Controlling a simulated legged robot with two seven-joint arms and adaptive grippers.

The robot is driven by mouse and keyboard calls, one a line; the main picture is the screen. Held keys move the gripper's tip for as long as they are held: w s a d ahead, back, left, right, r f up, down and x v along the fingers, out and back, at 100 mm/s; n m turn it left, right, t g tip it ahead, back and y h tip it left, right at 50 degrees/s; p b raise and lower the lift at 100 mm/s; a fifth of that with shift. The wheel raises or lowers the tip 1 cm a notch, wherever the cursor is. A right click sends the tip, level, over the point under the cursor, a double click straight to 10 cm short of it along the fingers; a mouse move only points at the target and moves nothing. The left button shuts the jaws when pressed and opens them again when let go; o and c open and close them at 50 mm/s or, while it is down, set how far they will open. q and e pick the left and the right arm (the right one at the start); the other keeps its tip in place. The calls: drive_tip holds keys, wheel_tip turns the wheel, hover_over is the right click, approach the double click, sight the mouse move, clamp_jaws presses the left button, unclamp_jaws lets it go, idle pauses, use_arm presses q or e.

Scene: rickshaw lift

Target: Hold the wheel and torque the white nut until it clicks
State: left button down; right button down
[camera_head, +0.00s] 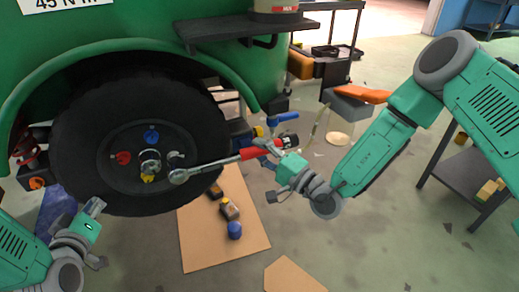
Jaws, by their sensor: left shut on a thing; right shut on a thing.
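The wheel (75,150) is a black tyre on the green vehicle. Its hub carries a blue nut (152,136), a red nut (123,157) and a yellow nut (148,178) around a metal centre. The head of a torque wrench (212,164) is at the right side of the hub, where a pale nut position is partly covered; I cannot tell how it is seated. My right gripper (272,152) is shut on the wrench's red handle. My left gripper (92,210) is at the lower left edge of the tyre and is shut on it.
A cardboard sheet (200,250) lies on the floor under the wheel, with small bottles and a blue-capped item (234,230) on it. A dark shelf (245,28) juts out above right. A grey table (465,185) stands at the right. Floor between is mostly open.

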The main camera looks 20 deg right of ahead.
drive_tip(key=shift+w+r, duration=0.2)
drive_tip(key=shift+w, duration=0.6)
idle(1.0)
drive_tip(key=shift+f, duration=0.15)
idle(0.3)
drive_tip(key=shift+w+f+m, duration=0.1)
drive_tip(key=shift+f+m, duration=0.3)
drive_tip(key=shift+f, duration=0.3)
drive_tip(key=a+f+m+t+h, duration=0.3)
drive_tip(key=a+f+m+t, duration=0.1)
drive_tip(key=f+m, duration=0.6)
wheel_tip(320, 180, down, 2)
drive_tip(key=shift+a+f, duration=0.25)
drive_tip(key=shift+a, duration=0.45)
idle(0.9)
